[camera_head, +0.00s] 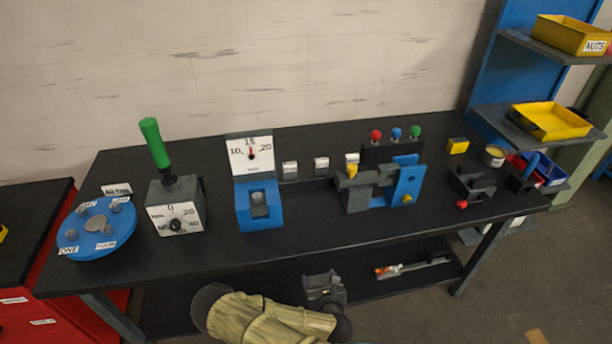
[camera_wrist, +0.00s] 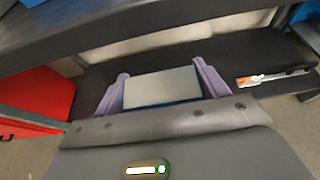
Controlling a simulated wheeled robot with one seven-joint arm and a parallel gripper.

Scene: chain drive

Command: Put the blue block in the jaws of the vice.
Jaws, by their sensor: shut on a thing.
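My gripper (camera_wrist: 160,88) is shut on a block (camera_wrist: 160,88) that has a pale grey face and thin blue edges. The lavender fingers press on its left and right sides. In the head view my gripper (camera_head: 325,284) is low in front of the bench, and the block cannot be made out there. A dark grey fixture with two raised sides and a red knob, which looks like the vice (camera_head: 478,188), stands at the right part of the bench top. The space between its raised sides looks empty. My gripper is well left of it and nearer the camera.
The black bench (camera_head: 315,228) carries a blue dial disc (camera_head: 92,246), a green-handled lever box (camera_head: 180,200), a blue gauge stand (camera_head: 258,212) and a grey-and-blue mechanism (camera_head: 405,180). A yellow block (camera_head: 458,146) and a can (camera_head: 494,157) stand behind the vice. A tool lies on the lower shelf (camera_head: 440,281).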

